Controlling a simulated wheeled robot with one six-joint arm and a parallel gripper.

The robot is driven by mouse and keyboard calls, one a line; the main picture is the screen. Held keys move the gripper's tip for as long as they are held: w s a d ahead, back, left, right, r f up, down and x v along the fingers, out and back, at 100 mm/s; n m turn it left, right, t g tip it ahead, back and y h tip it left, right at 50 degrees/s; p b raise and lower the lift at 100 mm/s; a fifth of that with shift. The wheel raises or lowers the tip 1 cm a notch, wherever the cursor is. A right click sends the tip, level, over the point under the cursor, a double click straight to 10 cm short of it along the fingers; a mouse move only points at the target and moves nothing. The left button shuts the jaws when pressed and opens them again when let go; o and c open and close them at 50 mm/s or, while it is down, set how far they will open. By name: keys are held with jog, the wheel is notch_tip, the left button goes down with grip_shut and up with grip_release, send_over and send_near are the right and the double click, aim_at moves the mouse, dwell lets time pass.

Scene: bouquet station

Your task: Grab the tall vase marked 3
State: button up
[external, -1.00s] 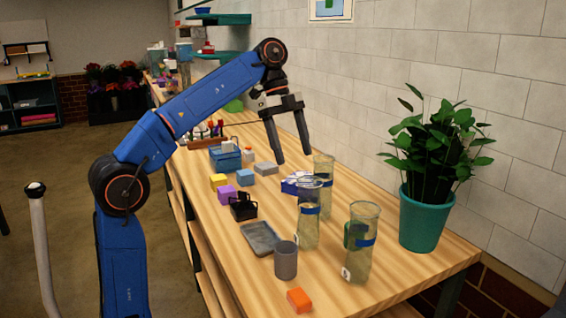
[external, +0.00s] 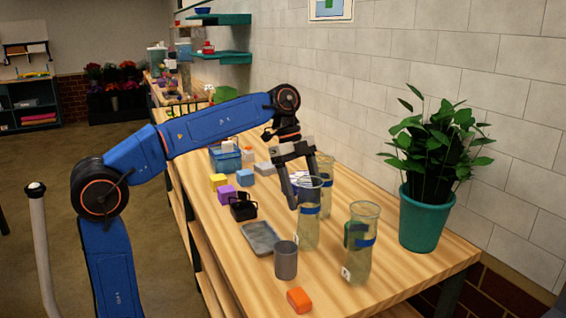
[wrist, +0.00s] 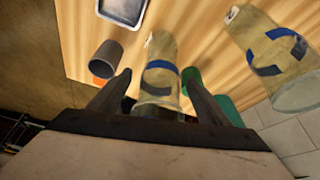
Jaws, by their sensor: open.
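Three tall, greenish see-through vases with blue bands stand on the wooden table. One is in the middle (external: 307,228), one is behind it by the wall (external: 326,182), and one is at the front right (external: 361,250). Small white tags show low on the middle and front vases, but I cannot read a 3. My gripper (external: 302,190) is open at the middle vase's upper part. In the wrist view that vase (wrist: 160,78) appears between the two fingers, which look apart from it. The wall-side vase (wrist: 275,50) is to the right there.
A grey cup (external: 286,261), an orange block (external: 299,300) and a grey tray (external: 259,238) lie left of the vases. A plant in a teal pot (external: 422,222) stands at the right. Colored blocks and a black basket (external: 243,208) sit farther back.

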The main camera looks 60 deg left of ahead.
aim_at(309, 209)
jog(key=x, duration=0.4)
jog(key=shift+w+d+f, duration=0.1)
jog(key=shift+d+f, duration=0.05)
jog(key=shift+f, duration=0.25)
jog(key=shift+c, duration=0.4)
grip_shut()
